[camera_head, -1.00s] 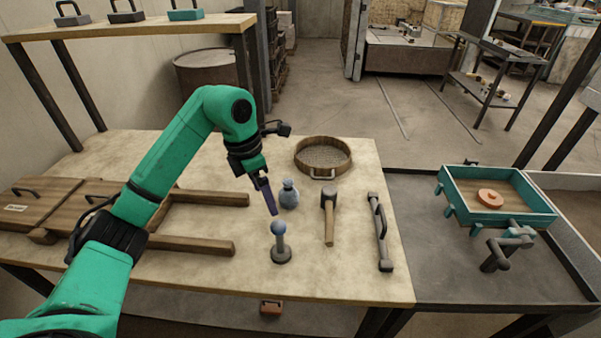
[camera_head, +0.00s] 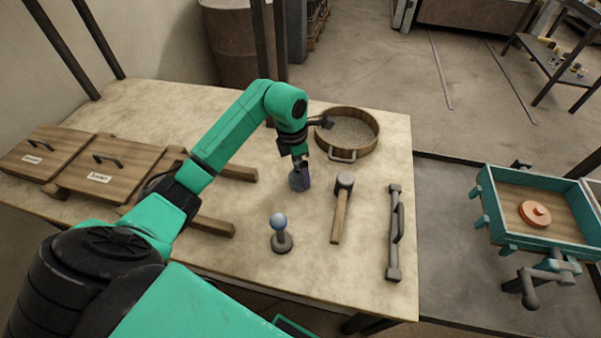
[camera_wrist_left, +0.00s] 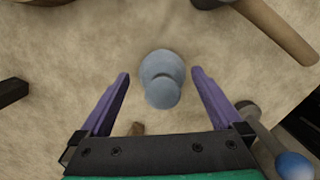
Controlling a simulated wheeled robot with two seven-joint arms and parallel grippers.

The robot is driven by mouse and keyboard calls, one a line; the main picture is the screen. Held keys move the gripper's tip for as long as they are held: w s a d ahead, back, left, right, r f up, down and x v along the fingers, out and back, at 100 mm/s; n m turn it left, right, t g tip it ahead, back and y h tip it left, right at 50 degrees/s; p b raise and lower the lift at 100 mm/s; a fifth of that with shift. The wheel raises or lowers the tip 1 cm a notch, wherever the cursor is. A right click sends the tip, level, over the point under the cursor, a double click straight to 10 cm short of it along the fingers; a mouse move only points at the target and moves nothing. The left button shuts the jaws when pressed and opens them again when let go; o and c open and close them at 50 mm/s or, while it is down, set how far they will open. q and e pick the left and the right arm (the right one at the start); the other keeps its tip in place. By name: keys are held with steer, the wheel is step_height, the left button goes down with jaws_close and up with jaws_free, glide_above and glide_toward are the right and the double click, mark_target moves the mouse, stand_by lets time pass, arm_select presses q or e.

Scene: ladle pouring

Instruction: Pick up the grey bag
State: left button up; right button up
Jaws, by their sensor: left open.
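The grey bag (camera_head: 299,180) is a small blue-grey rounded pouch with a narrower top, standing on the pale table. In the head view my left gripper (camera_head: 302,168) is over it and hides its upper part. In the left wrist view the bag (camera_wrist_left: 161,78) lies ahead of and between the two purple fingers of my left gripper (camera_wrist_left: 160,80). The fingers are wide apart and do not touch it. My right gripper is not in view.
A mallet (camera_head: 341,208) lies right of the bag, and a long handled bar (camera_head: 395,235) further right. A ball-topped stand (camera_head: 281,235) is nearer. A round sieve (camera_head: 347,133) sits behind. Wooden panels (camera_head: 105,168) lie left. A teal-edged tray (camera_head: 490,215) stands right.

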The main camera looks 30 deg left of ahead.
arm_select(q)
steer(key=shift+d+f, duration=0.2)
steer(key=shift+f, duration=1.2)
steer(key=c, duration=1.2)
steer(key=shift+r, duration=0.1)
steer(key=shift+c, duration=0.2)
